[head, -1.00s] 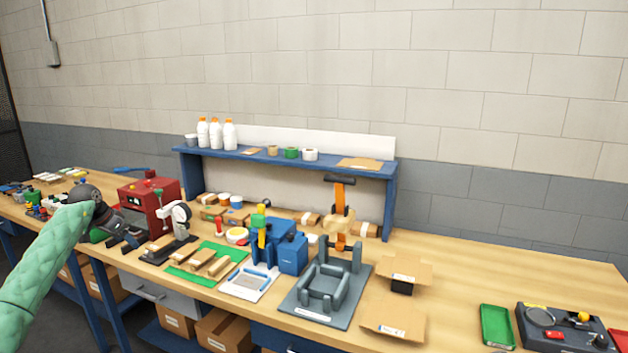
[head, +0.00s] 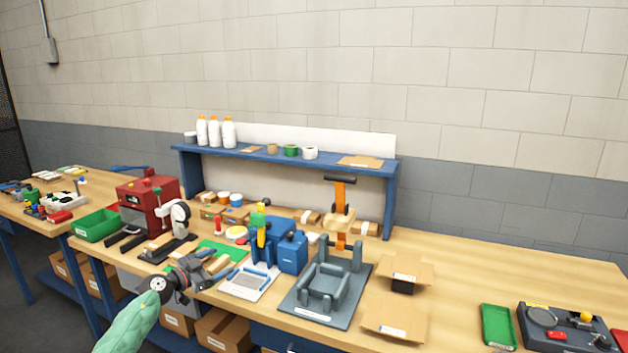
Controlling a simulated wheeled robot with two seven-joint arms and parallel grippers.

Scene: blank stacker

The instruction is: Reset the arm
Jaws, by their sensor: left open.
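My left gripper (head: 212,264) shows at the lower left of the head view, at the end of my green-sleeved arm. It is open, with its fingers pointing right and away over the front part of the bench. It is in front of the green mat (head: 222,251) and hides part of it and of the brown blocks there. I see nothing held between its fingers. My right gripper is not in view.
A blue shelf (head: 330,165) stands behind. Bare bench lies right of the carton.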

